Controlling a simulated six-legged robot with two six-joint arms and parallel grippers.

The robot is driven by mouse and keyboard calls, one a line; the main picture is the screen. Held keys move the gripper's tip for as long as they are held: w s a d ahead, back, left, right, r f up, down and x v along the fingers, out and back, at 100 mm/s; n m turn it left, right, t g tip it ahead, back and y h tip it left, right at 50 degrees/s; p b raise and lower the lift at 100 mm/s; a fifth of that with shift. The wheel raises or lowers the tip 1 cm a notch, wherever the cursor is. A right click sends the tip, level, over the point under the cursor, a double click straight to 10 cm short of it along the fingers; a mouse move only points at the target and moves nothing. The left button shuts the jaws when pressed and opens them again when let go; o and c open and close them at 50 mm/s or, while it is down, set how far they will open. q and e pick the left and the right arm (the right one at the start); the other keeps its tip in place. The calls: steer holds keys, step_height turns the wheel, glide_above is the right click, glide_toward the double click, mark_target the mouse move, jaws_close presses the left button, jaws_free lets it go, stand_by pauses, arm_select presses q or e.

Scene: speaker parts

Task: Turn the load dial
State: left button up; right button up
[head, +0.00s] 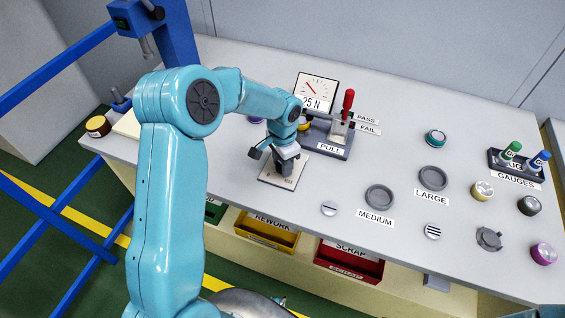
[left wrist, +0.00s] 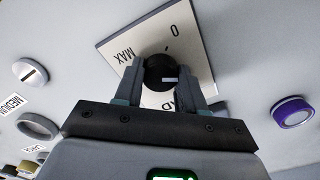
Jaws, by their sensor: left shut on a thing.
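The load dial is a black round knob (left wrist: 160,72) with a white pointer mark, on a pale square plate (left wrist: 117,50) marked 0 and MAX. In the head view the plate (head: 272,180) lies on the bench and my gripper hides most of the knob. My left gripper (head: 275,160) points down over the plate. In the left wrist view its two fingers (left wrist: 163,75) stand on opposite sides of the knob and are shut on it. The knob's white mark faces right in that view. My right gripper is not in view.
A gauge reading 25 N (head: 316,92) and a red-handled lever (head: 347,105) stand just behind the dial. Rework (head: 266,230) and scrap (head: 348,262) bins sit below the front edge. Ring fixtures (head: 379,197) and loose round parts (head: 482,191) lie to the right. A purple part (left wrist: 293,111) lies nearby.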

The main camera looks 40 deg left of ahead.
arm_select(q)
steer(key=m, duration=0.5)
steer(key=shift+w+r, duration=0.1)
steer(key=shift+r, duration=0.1)
steer(key=shift+m+p, duration=0.35)
steer(key=shift+m, duration=2.05)
steer(key=o, duration=1.1)
steer(key=shift+c, duration=0.2)
steer(key=shift+f, duration=0.1)
step_height(320, 180, up, 16)
steer(key=shift+r, duration=0.25)
